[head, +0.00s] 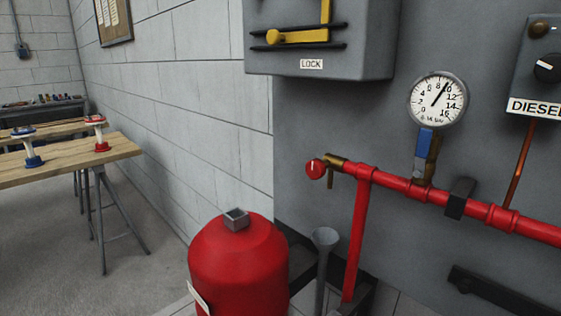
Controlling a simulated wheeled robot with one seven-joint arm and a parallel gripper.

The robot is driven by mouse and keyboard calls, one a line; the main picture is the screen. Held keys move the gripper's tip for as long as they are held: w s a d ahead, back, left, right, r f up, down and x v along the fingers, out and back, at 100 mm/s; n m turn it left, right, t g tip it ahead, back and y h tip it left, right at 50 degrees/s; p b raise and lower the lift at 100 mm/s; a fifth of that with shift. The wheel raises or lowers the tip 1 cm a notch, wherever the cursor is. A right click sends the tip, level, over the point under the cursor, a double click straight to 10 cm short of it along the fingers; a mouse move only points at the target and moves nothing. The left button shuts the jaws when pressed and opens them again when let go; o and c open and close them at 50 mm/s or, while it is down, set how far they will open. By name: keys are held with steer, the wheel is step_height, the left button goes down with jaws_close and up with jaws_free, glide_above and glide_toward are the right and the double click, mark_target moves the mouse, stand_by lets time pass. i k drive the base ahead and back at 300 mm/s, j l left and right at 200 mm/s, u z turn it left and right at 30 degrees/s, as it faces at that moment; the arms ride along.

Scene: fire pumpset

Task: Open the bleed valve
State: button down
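A small brass valve with a round red knob (316,168) sits at the left end of the red pipe (480,208); it looks like the bleed valve. The knob carries a short white mark that looks about upright. A short brass spout (330,179) points down from the valve body, above and close to a grey funnel (325,238). Nothing touches the knob. Whether the valve is open cannot be told; no water shows. My gripper is not in view.
A round pressure gauge (438,100) stands above the pipe over a blue lever (424,141). A grey box with a yellow lever (290,37) hangs above. A red tank (238,265) stands below left. A wooden table (115,147) is at left, with clear floor before it.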

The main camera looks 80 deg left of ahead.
mark_target(316, 169)
steer(key=u, duration=1.75)
